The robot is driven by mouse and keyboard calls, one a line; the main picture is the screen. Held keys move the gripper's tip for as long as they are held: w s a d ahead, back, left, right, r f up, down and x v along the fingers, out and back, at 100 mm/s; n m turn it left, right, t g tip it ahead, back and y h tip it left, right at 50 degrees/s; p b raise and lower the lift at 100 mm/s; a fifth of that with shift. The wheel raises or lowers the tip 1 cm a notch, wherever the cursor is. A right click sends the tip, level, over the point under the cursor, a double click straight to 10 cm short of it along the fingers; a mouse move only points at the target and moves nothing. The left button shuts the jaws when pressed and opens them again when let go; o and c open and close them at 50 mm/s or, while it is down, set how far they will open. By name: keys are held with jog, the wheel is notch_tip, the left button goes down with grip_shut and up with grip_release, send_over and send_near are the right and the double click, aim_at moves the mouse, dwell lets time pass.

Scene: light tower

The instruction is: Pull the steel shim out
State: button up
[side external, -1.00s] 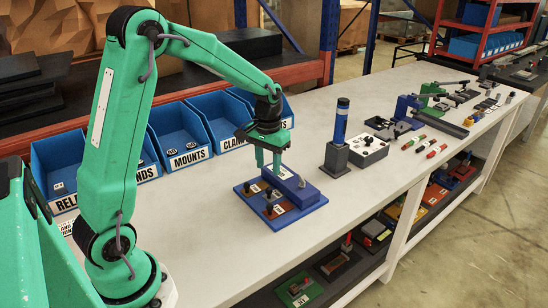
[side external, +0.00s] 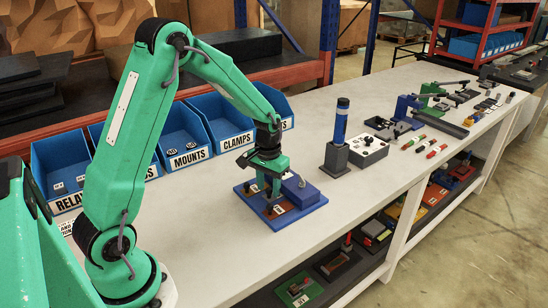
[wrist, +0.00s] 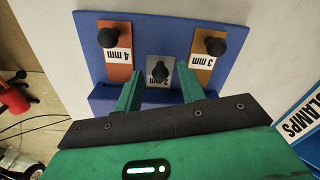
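Blue bins (side external: 190,142) stand behind the holder. A light tower (side external: 341,122) and a grey switch box (side external: 368,151) stand to the right. A raised blue block (side external: 301,192) sits on the holder beside my fingers.

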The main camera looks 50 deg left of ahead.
aim_at(256, 205)
jog(key=shift+c, duration=0.2)
grip_shut()
jog(key=shift+s, duration=2.25)
jog(key=shift+o, duration=0.2)
grip_release()
jog(key=shift+w+r, duration=0.1)
jog(key=shift+r, duration=0.05)
